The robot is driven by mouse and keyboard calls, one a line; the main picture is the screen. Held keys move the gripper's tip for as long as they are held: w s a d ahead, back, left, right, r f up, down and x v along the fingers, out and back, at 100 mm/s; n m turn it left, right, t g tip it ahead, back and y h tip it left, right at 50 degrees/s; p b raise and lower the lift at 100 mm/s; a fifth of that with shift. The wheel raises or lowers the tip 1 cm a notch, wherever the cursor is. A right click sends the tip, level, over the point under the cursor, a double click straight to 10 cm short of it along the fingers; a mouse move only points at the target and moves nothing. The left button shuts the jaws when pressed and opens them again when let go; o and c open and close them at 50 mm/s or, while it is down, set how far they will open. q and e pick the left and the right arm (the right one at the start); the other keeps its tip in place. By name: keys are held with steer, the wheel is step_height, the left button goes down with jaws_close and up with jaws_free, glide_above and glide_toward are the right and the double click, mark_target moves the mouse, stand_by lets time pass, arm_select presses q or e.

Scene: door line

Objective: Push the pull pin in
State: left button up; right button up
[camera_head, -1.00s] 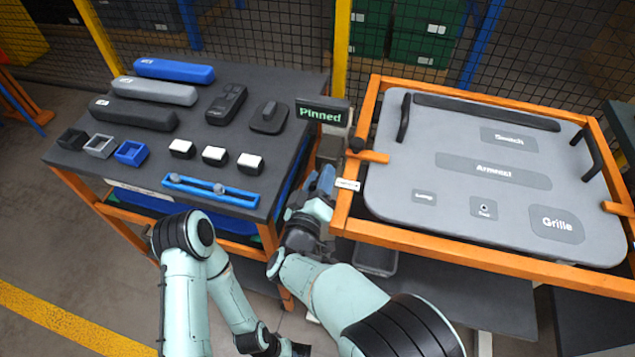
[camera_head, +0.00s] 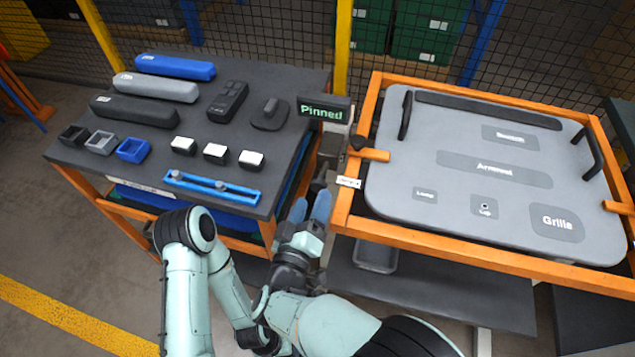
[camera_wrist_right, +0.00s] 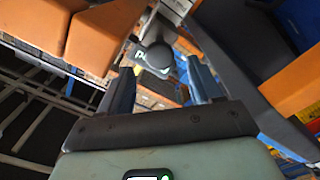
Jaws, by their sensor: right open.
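In the right wrist view a dark round knob (camera_wrist_right: 159,56) lies beyond and between my fingertips. My right gripper (camera_head: 310,207) is open and empty, its two blue fingers pointing up the picture in the gap between the table and the frame. It is below and left of the knob, apart from it. In the wrist view the fingers (camera_wrist_right: 160,78) stand wide apart. My left arm shows, but its gripper is not in view.
The grey door panel (camera_head: 465,205) lies in the orange frame (camera_head: 480,252). The dark table (camera_head: 85,157) at left holds trim parts, small boxes and a blue rail (camera_head: 212,188). A narrow gap separates the two.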

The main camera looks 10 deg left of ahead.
steer(key=s, duration=0.5)
steer(key=shift+s, duration=0.1)
stand_by(0.4)
